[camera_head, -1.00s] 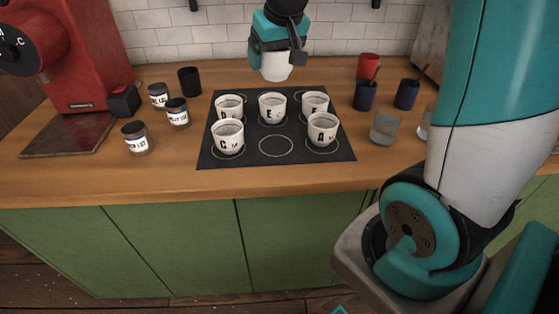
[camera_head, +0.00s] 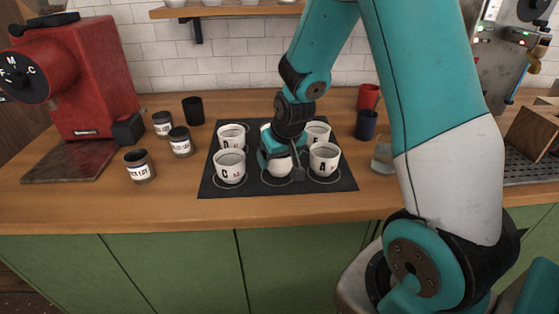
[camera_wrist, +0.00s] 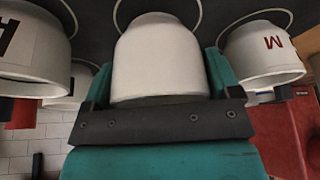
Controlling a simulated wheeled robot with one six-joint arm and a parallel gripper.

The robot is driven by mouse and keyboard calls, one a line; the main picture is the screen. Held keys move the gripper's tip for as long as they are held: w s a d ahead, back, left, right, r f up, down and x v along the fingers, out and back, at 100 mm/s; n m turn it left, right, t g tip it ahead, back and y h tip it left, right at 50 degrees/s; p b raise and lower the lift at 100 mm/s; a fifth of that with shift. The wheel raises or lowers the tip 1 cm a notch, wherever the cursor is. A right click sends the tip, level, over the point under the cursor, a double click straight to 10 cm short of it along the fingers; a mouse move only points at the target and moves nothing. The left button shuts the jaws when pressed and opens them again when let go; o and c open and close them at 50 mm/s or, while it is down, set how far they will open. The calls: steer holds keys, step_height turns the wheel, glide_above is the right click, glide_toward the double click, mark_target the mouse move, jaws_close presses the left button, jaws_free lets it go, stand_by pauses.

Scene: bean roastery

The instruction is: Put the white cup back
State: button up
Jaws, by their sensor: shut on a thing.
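My gripper (camera_head: 284,152) is shut on the white cup (camera_head: 280,167), over the front middle ring of the black mat (camera_head: 232,189). The wrist view shows the cup (camera_wrist: 160,58) between my teal fingers (camera_wrist: 157,80), with a ring around its base. I cannot tell whether the base touches the mat. Cup C (camera_head: 229,166) stands to the left on its ring, and cup A (camera_head: 324,160) stands to the right. Cup D (camera_head: 231,134) and another lettered cup (camera_head: 318,132) stand in the back row. The back middle cup is mostly hidden behind my gripper.
Labelled jars (camera_head: 140,166) and a black cup (camera_head: 193,110) stand left of the mat, near the red grinder (camera_head: 85,80). A dark blue cup (camera_head: 366,125), a red cup (camera_head: 368,96) and a glass (camera_head: 382,157) stand to the right. The wooden counter (camera_head: 90,205) is clear in front.

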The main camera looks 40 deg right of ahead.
steer(key=shift+f, duration=0.8)
steer(key=shift+f, duration=0.2)
steer(key=o, duration=1.1)
steer(key=shift+r, duration=0.15)
